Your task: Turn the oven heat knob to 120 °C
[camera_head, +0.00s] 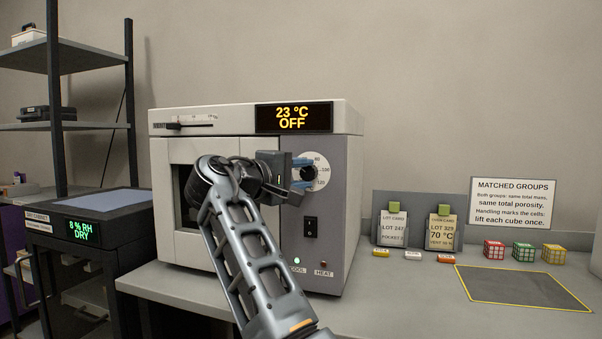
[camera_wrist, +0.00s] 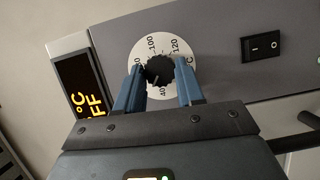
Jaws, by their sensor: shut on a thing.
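The oven (camera_head: 253,230) stands on the bench, its display (camera_head: 293,118) reading "23 °C OFF". The heat knob (camera_wrist: 160,69) is black and ribbed, at the centre of a white dial marked from 40 up to 100 and 120. A pale mark on the knob seems to point towards 40, but it is small. My gripper (camera_wrist: 159,80) has its blue fingers on either side of the knob, shut on it. In the head view my gripper (camera_head: 305,174) reaches the dial (camera_head: 314,161) from the left and partly covers it and the knob.
A rocker switch (camera_head: 310,227) is below the dial; it also shows in the wrist view (camera_wrist: 262,47). The green lamp by "COOL" is lit. Several small cubes (camera_head: 523,251), lot cards (camera_head: 442,232) and a grey mat (camera_head: 520,287) are on the bench right.

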